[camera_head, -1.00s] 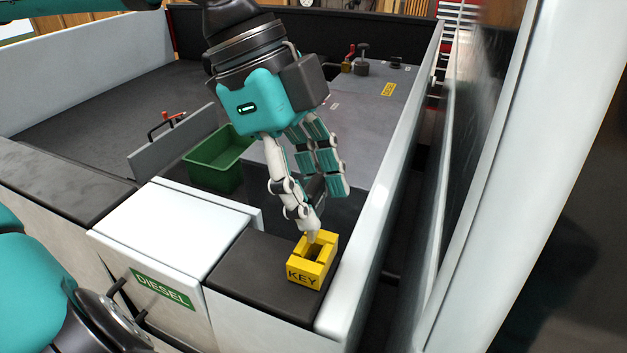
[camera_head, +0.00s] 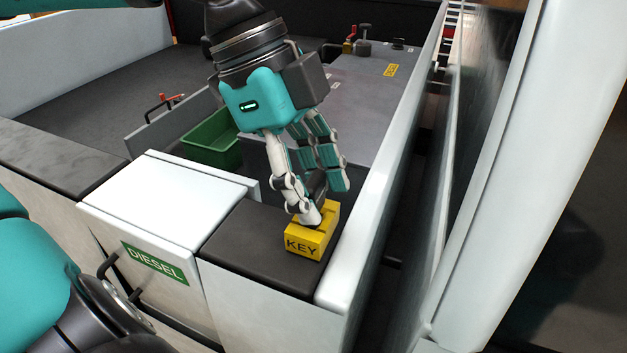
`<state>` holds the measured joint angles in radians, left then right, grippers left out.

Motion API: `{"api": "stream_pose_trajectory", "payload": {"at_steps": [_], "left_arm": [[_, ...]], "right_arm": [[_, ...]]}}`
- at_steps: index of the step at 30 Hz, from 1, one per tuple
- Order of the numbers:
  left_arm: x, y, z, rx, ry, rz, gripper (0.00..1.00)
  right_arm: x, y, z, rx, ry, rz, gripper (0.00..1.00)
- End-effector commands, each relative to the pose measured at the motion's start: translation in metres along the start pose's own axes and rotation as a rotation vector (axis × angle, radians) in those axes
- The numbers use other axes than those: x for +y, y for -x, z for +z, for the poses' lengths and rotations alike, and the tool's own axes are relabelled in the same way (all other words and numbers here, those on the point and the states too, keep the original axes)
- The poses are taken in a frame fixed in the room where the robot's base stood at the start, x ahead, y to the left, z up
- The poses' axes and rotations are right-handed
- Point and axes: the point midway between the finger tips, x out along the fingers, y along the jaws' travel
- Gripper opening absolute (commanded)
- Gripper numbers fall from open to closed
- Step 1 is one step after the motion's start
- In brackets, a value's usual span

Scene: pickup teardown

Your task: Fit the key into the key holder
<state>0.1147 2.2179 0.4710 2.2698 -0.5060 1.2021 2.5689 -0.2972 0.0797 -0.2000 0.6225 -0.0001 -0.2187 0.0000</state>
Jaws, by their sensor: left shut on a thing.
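The yellow key holder (camera_head: 308,243), marked KEY, sits on a dark ledge beside the white side wall. My left gripper (camera_head: 320,200) points down over it, with its near fingertip at the holder's top opening. It is shut on a dark thing, likely the key (camera_head: 314,184), which shows only in part between the fingers. The fingers hide the opening, so I cannot tell whether the key is inside it. My right gripper is not in view.
A white box with a green DIESEL label (camera_head: 154,263) stands left of the ledge. A green bin (camera_head: 213,143) lies behind it. The white side wall (camera_head: 385,165) rises close on the right. Small handles stand on the grey panel (camera_head: 370,85) at the back.

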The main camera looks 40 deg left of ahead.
Motion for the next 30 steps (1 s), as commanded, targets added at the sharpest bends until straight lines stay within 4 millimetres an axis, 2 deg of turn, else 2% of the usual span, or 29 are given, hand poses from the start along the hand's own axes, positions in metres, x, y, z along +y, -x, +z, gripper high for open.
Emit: {"api": "stream_pose_trajectory", "payload": {"at_steps": [3,4,9,20,23,30], "left_arm": [[0.000,0.000,0.000,0.000,0.000,0.000,0.06],[0.000,0.000,0.000,0.000,0.000,0.000,0.41],[0.000,0.000,0.000,0.000,0.000,0.000,0.64],[-0.001,0.005,0.000,-0.001,0.001,-0.002,0.65],[-0.001,0.018,-0.001,0.001,0.003,-0.005,0.65],[-0.001,0.070,-0.001,0.002,0.003,-0.007,0.65]], "right_arm": [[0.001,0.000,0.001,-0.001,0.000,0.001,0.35],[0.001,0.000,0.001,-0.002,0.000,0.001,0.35],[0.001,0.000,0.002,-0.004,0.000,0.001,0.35],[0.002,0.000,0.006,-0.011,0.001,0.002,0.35],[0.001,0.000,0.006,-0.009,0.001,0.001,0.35],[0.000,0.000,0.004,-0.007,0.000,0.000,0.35]]}}
